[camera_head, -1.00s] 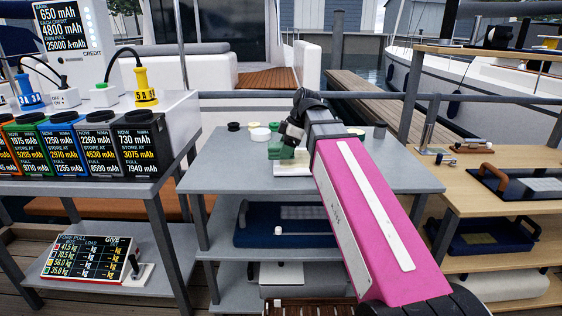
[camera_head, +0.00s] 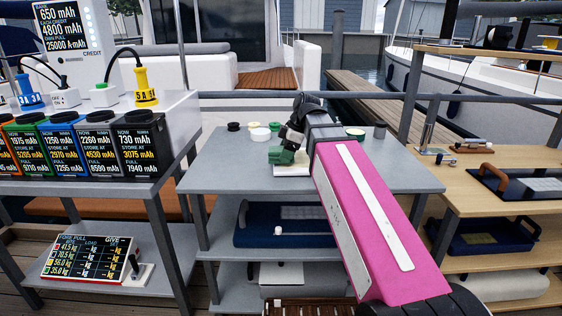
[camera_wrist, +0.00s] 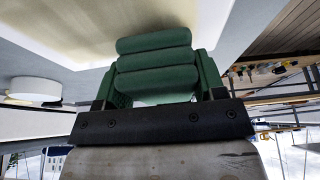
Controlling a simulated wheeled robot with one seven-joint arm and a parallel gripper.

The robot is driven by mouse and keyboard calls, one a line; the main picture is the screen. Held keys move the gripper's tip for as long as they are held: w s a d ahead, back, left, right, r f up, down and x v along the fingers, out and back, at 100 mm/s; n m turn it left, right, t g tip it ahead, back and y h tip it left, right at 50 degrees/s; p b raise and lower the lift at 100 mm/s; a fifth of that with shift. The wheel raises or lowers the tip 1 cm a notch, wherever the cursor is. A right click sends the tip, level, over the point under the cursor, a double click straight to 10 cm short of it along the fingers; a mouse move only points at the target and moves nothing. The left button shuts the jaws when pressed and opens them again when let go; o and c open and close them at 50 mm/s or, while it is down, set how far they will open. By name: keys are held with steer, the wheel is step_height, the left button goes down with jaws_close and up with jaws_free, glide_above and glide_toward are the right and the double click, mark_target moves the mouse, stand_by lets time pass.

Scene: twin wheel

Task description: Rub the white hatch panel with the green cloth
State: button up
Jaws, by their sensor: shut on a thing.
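The green cloth (camera_wrist: 155,62) is a rolled, ridged bundle held between my gripper's green fingers (camera_wrist: 155,82) in the wrist view. In the head view my gripper (camera_head: 283,155) is shut on it, low over the grey table. The white hatch panel (camera_head: 290,171) lies flat on the table just below and in front of the gripper, partly hidden by my pink arm. In the wrist view a pale cream surface (camera_wrist: 60,30) spreads beyond the cloth. The cloth's edge appears at or very near this surface; I cannot tell whether they touch.
On the grey table (camera_head: 225,175), a white round container (camera_head: 260,134) and a dark round one (camera_head: 233,127) stand behind the gripper. A shelf with coloured battery boxes (camera_head: 135,150) is left; a wooden bench (camera_head: 465,195) is right.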

mark_target(309, 163)
steer(key=shift+f, duration=0.55)
steer(key=shift+d, duration=2.4)
steer(key=shift+w+d, duration=0.1)
steer(key=shift+d, duration=2.3)
steer(key=shift+w+d, duration=0.15)
steer(key=shift+d, duration=2.2)
steer(key=shift+a, duration=2.4)
